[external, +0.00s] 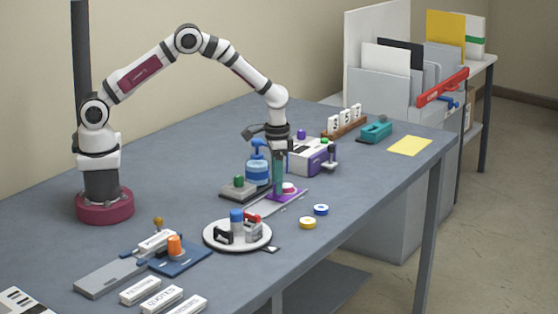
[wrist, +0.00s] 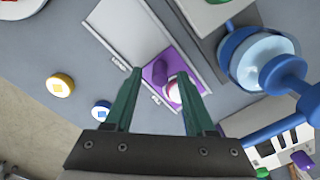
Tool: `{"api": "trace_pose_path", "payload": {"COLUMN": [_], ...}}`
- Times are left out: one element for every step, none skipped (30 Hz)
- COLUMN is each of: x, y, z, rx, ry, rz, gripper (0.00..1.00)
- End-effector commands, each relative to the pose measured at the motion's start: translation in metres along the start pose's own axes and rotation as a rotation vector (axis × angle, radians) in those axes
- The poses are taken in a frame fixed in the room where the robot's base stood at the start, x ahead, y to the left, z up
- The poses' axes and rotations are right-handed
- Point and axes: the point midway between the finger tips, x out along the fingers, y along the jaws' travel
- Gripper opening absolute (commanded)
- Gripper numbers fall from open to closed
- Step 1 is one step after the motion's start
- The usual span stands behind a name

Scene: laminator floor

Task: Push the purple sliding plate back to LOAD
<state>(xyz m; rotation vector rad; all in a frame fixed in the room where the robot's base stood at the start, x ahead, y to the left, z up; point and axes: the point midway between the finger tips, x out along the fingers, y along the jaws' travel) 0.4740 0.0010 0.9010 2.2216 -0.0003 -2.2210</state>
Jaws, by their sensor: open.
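The purple sliding plate (external: 297,199) sits at the laminator end of a pale grey track (external: 262,210), and shows in the wrist view (wrist: 189,68). It carries a white and pink round piece (wrist: 172,91) and a darker purple raised part (wrist: 158,73). The bare track (wrist: 127,27) stretches to the upper left in the wrist view, with small lettering along its edge that seems to read LOAD at that end. My gripper (wrist: 160,82) points down over the plate, its green fingers open on both sides of the raised part; I cannot tell whether they touch it.
A round white tray (external: 237,245) lies near the track's other end. Blue (external: 321,209) and yellow (external: 308,222) rings lie right.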

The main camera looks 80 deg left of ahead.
Motion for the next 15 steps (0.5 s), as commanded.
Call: {"api": "trace_pose_path", "payload": {"x": [0.0001, 0.0000, -0.0001, -0.0002, -0.0002, -0.0003, -0.0003, -0.0003, -0.0004, -0.0004, -0.0004, -0.0005, -0.0005, -0.0005, -0.0006], "y": [0.0000, 0.0000, 0.0000, 0.0000, 0.0000, 0.0000, 0.0000, 0.0000, 0.0000, 0.0000, 0.0000, 0.0000, 0.0000, 0.0000, -0.0001], "z": [0.0000, 0.0000, 0.0000, 0.0000, 0.0000, 0.0000, 0.0000, 0.0000, 0.0000, 0.0000, 0.0000, 0.0000, 0.0000, 0.0000, 0.0000], "rx": [0.000, 0.000, 0.000, 0.000, 0.000, 0.000, 0.000, 0.000, 0.000, 0.000, 0.000, 0.000, 0.000, 0.000, 0.000], "ry": [0.000, 0.000, 0.000, 0.000, 0.000, 0.000, 0.000, 0.000, 0.000, 0.000, 0.000, 0.000, 0.000, 0.000, 0.000], "rz": [0.000, 0.000, 0.000, 0.000, 0.000, 0.000, 0.000, 0.000, 0.000, 0.000, 0.000, 0.000, 0.000, 0.000, 0.000], "gripper": [0.56, 0.56, 0.56, 0.56, 0.54, 0.47, 0.41, 0.36, 0.28, 0.23, 0.18, 0.10, 0.05, 0.00, 0.00]}}
